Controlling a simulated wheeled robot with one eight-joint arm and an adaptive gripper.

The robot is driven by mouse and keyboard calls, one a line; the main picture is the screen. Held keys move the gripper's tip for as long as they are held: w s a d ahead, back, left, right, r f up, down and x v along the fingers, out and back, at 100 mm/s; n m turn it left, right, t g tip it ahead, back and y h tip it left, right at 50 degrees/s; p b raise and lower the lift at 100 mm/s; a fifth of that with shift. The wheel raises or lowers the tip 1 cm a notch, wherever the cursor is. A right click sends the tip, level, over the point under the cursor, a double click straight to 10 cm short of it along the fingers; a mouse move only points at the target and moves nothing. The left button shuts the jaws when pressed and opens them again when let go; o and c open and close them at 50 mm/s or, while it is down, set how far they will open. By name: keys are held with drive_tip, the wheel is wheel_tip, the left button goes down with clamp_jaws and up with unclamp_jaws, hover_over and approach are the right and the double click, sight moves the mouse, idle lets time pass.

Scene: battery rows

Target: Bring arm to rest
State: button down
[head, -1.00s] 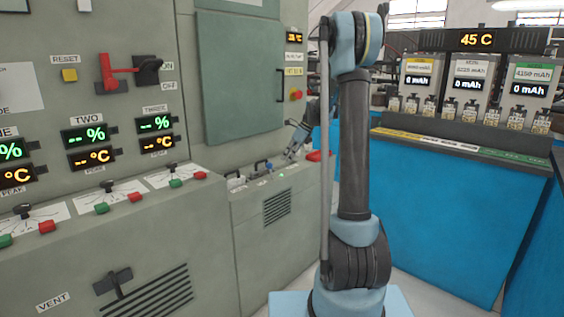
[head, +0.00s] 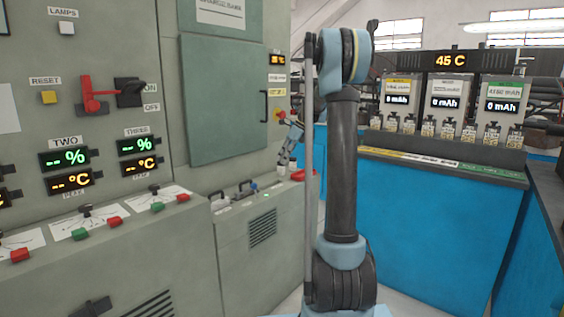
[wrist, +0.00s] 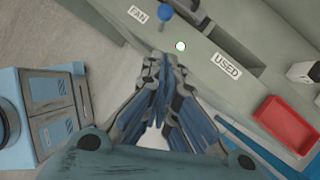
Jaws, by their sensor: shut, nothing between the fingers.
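My arm stands upright in the middle of the head view, with its forearm and gripper partly hidden behind the upper arm. My gripper (wrist: 164,62) is shut and empty in the wrist view, its fingers together over the ledge of the grey cabinet. In the head view it hangs small and dark near the cabinet's far right end, just above the ledge (head: 232,203). Near the fingertips in the wrist view are a lit green lamp (wrist: 180,46) and a blue knob (wrist: 165,13) by the FAN label. I see no contact with them.
A red tray (wrist: 285,125) lies right of my gripper in the wrist view, beyond the USED label (wrist: 227,65). A blue counter (head: 425,230) with battery bays and displays stands on the right. The grey control cabinet (head: 110,235) fills the left. Some floor shows between.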

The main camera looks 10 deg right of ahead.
drive_tip(key=s+d+f+n+h, duration=0.1)
drive_tip(key=s+n, duration=0.5)
drive_tip(key=s, duration=0.7)
drive_tip(key=s+d+f+n+h, duration=0.15)
drive_tip(key=s+n, duration=0.35)
drive_tip(key=s, duration=0.8)
drive_tip(key=s+d+f+n+h, duration=0.1)
drive_tip(key=s+f+n, duration=0.4)
drive_tip(key=s, duration=0.5)
drive_tip(key=s+d+f+n+t+h, duration=0.1)
drive_tip(key=s+d+f+n+h, duration=0.1)
drive_tip(key=s+f+n, duration=0.4)
drive_tip(key=s+f, duration=0.2)
drive_tip(key=s, duration=0.2)
drive_tip(key=shift+d+f+n+t, duration=0.3)
drive_tip(key=shift+d+f, duration=0.1)
